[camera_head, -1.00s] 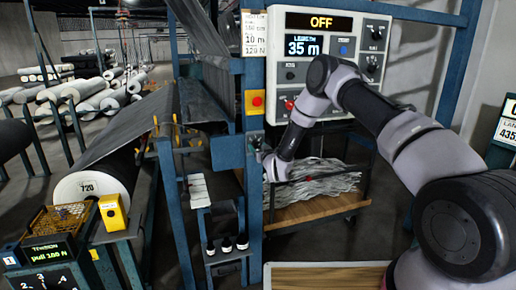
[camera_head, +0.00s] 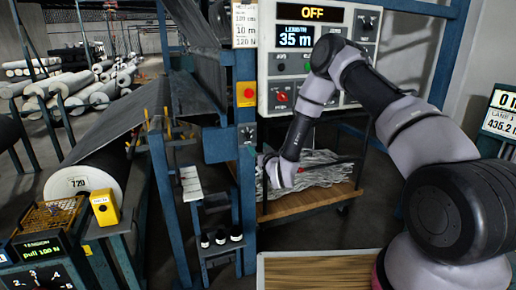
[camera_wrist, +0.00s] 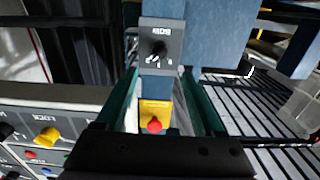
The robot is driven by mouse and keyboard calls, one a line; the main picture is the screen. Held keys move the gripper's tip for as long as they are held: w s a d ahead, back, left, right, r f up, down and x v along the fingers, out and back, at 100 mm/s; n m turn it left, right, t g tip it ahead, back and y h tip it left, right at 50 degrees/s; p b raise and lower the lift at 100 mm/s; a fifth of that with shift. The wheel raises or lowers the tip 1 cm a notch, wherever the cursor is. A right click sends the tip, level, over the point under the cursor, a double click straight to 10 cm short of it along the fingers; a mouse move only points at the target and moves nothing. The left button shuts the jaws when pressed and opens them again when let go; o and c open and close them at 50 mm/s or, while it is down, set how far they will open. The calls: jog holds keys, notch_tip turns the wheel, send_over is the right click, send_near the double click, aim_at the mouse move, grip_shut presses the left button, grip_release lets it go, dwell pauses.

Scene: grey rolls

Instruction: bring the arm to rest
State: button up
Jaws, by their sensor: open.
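My arm reaches from the right across the front of the control panel (camera_head: 293,70) and bends down to the left. My gripper (camera_wrist: 160,82) is open, its two dark green fingers apart with nothing held between them. In the head view its fingertips are hard to make out, near the blue post below the small selector box (camera_head: 248,132). In the wrist view the selector box (camera_wrist: 161,58) with its black knob shows between and beyond the fingers. The red button on its yellow box (camera_wrist: 154,118) also shows between them.
A cart (camera_head: 310,207) with grey strands stands behind my forearm. A large grey roll (camera_head: 88,185) marked 720 lies at left, beside a yellow box (camera_head: 105,207) and a tension console (camera_head: 38,250). The panel reads OFF and 35 m. A wooden-topped surface (camera_head: 320,272) is at the front.

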jog(key=w+d+r+m+g+h, duration=0.1)
jog(key=d+r, duration=0.3)
jog(key=r, duration=0.4)
jog(key=w+d+r+m+g+h, duration=0.1)
jog(key=d+r, duration=0.2)
jog(key=r, duration=0.5)
jog(key=s+d+r+m+g+h, duration=0.1)
jog(key=s+d+r, duration=0.2)
jog(key=d+r, duration=0.15)
jog(key=s+d+r+g+h, duration=0.1)
jog(key=s+d+r, duration=0.25)
jog(key=r, duration=0.25)
jog(key=s+d+r+m+g, duration=0.2)
jog(key=s+d+r, duration=0.15)
jog(key=s, duration=0.55)
jog(key=s+d+r+m+g, duration=0.1)
jog(key=s+d+r, duration=0.3)
jog(key=s, duration=0.5)
jog(key=s+d+m+g, duration=0.1)
jog(key=s+m+g, duration=0.1)
jog(key=s, duration=1.6)
jog(key=shift+d+r+g, duration=0.2)
jog(key=shift+r+g, duration=0.2)
